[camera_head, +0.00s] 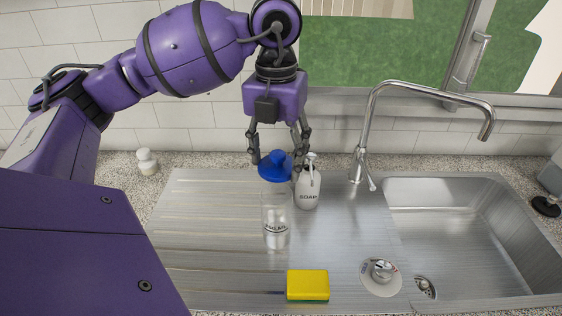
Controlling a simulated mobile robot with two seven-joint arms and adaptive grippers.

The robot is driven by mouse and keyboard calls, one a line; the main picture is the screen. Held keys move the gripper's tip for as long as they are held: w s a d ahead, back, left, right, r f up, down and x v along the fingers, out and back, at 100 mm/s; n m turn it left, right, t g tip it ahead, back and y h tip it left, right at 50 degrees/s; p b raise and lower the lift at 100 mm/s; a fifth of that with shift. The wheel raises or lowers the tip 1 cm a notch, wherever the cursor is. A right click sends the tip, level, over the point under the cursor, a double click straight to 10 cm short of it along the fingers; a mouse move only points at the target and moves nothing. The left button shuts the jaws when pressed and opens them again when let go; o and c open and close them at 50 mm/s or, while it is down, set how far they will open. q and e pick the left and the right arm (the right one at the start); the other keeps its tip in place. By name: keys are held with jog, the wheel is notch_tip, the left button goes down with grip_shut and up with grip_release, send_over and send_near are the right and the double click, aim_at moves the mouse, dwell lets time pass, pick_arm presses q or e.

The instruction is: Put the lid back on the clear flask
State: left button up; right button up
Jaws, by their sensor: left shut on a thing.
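The clear flask (276,218) stands upright on the steel drainboard, with dark lettering near its bottom. The blue lid (276,166) with a round knob is at the top of the flask. My left gripper (277,157) points down from above, its two fingers on either side of the lid, shut on it. I cannot tell whether the lid is seated on the flask or held just above its mouth. My right gripper is not in view.
A white soap bottle (308,188) stands close to the right of the flask. A yellow sponge (308,285) lies in front. The faucet (367,130) and sink basin (450,235) are to the right. A small white bottle (147,162) stands back left. The left drainboard (205,225) is clear.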

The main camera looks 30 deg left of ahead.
aim_at(275, 170)
pick_arm(q)
jog(key=shift+s+a+f, duration=0.25)
jog(key=shift+a+f, duration=0.05)
jog(key=shift+f, duration=0.35)
notch_tip(275, 170, down, 2)
jog(key=shift+w+d+f+b, duration=0.1)
jog(key=shift+d+f+b, duration=0.1)
jog(key=shift+b, duration=0.55)
jog(key=shift+a+f+b, duration=0.1)
jog(key=shift+f+b, duration=0.2)
jog(key=shift+f, duration=1.05)
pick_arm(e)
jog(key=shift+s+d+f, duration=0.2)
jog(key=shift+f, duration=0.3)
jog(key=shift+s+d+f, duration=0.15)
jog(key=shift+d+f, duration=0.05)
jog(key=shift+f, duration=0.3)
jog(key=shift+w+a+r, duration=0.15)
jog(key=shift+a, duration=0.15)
pick_arm(q)
jog(key=shift+f, duration=0.15)
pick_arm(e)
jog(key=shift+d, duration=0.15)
